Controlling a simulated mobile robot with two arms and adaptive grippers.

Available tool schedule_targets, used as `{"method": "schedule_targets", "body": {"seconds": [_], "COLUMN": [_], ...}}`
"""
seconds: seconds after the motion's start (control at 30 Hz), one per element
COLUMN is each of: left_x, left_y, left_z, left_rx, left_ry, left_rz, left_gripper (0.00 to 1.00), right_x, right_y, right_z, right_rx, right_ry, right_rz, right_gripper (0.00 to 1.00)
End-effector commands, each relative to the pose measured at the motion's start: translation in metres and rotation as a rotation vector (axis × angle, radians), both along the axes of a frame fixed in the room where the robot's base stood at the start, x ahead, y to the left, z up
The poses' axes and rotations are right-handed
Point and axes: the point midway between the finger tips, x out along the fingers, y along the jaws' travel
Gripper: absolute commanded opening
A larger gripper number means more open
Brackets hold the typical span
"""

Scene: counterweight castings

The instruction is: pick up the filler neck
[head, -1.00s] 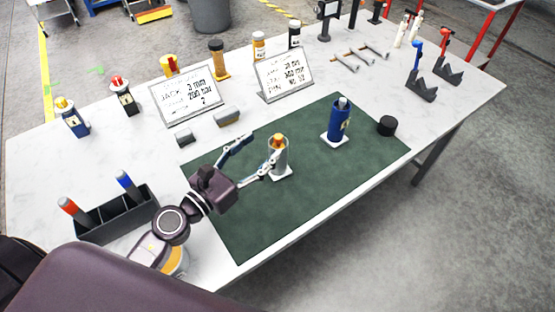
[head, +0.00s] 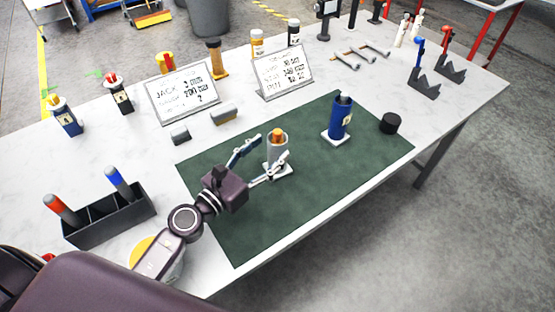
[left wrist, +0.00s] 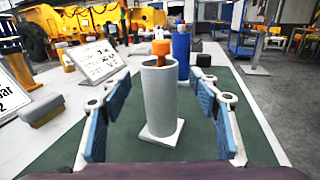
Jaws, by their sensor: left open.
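An upright grey cylinder (head: 278,155) stands on a small white square base on the green mat (head: 240,225). An orange piece (head: 277,135), seemingly the filler neck, sits in its top. In the left wrist view the orange piece (left wrist: 160,47) shows a thin pale stem above it. My left gripper (head: 273,146) is open and empty, level with the cylinder. In the left wrist view its two blue-padded fingers lie left and right of the grey cylinder (left wrist: 159,100), with gaps on both sides. My right gripper is not in view.
A blue cylinder (head: 340,120) on a white base and a black round piece (head: 390,123) stand farther right. Two sign stands (head: 183,92) (head: 284,71) and small blocks (head: 224,114) are behind the mat. A dark divided box (head: 110,220) is at left. The mat's front is clear.

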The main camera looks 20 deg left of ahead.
Motion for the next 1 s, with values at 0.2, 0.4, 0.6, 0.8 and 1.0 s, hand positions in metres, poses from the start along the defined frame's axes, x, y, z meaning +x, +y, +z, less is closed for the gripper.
{"method": "schedule_targets", "body": {"seconds": [0.2, 0.4, 0.6, 0.8, 1.0], "left_x": [0.031, 0.040, 0.040, 0.040, 0.040], "left_y": [-0.011, -0.015, -0.015, -0.015, -0.015], "left_z": [0.002, 0.000, 0.000, 0.000, 0.000], "left_rx": [-0.003, 0.000, 0.000, 0.000, 0.000], "left_ry": [-0.001, 0.000, 0.000, 0.000, 0.000], "left_rz": [0.001, -0.001, -0.001, 0.000, -0.001], "left_gripper": [0.56, 0.56, 0.53, 0.31, 0.09], "right_x": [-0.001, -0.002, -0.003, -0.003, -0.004], "right_y": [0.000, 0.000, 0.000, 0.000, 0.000], "right_z": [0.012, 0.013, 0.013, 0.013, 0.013], "right_rx": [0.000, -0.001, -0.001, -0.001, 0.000], "right_ry": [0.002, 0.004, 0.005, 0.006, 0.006], "right_rz": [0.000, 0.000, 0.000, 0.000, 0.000], "right_gripper": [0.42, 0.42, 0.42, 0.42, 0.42]}}
